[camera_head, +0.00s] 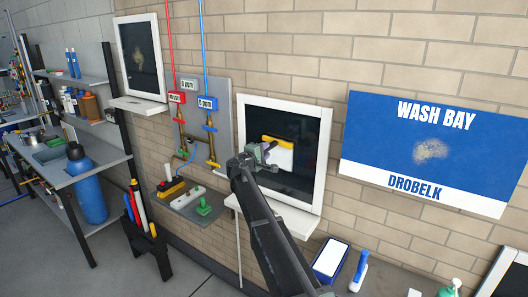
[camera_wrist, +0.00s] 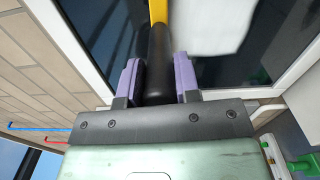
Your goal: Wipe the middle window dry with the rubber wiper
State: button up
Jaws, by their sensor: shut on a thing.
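The middle window (camera_head: 326,150) is a dark pane in a white frame with a sill. My gripper (camera_head: 268,152) is in front of its pane. In the wrist view, the purple fingers of my gripper (camera_wrist: 157,78) are shut on the black handle of the wiper (camera_wrist: 158,45). A yellow part continues beyond the handle, and yellow (camera_head: 276,139) shows at the pane in the head view. A white patch (camera_head: 280,158) lies just below the yellow part. I cannot tell whether the wiper's rubber edge touches the glass; it is hidden.
A left window (camera_head: 161,60) has a smudged pane. A blue sign (camera_head: 380,135) also bears a smudge. Pipes and valves (camera_head: 209,130) are on a panel left of the middle window. A shelf below them holds brushes (camera_head: 204,205). A blue tray (camera_head: 330,260) and bottles stand at the lower right.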

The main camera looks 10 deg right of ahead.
jog(key=shift+f, duration=0.25)
jog(key=shift+f+b, duration=1.55)
jog(key=shift+f, duration=0.1)
jog(key=shift+f+b, duration=1.6)
jog(key=shift+b, duration=0.05)
jog(key=shift+f, duration=0.1)
jog(key=shift+f+b, duration=1.5)
jog(key=shift+b, duration=0.1)
notch_tip(320, 180, down, 3)
jog(key=b, duration=0.3)
jog(key=shift+f, duration=0.2)
